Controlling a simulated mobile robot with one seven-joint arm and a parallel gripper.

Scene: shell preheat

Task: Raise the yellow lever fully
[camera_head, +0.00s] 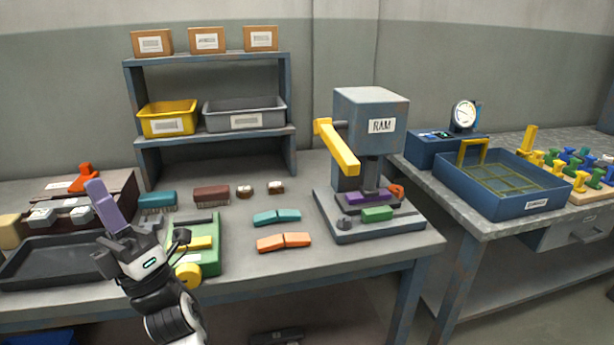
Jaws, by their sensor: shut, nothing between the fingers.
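The yellow lever (338,148) is on the left side of the grey press marked RAM (371,110). It slants from its upper left end down to the right across the press's front. Under the ram, a purple block (368,197) and a green block (377,214) sit on the press base (335,228). My gripper (112,236) is at the lower left, far from the lever and apart from it. It is shut. A purple bar (104,204) shows at its fingertips; I cannot tell how the two relate.
A green fixture with yellow parts (207,244) stands just right of my gripper. Teal (277,216) and orange pieces (283,242) lie between it and the press. A dark tray (50,260) is at left, a shelf (215,143) behind. A blue tray (500,185) is on the right bench.

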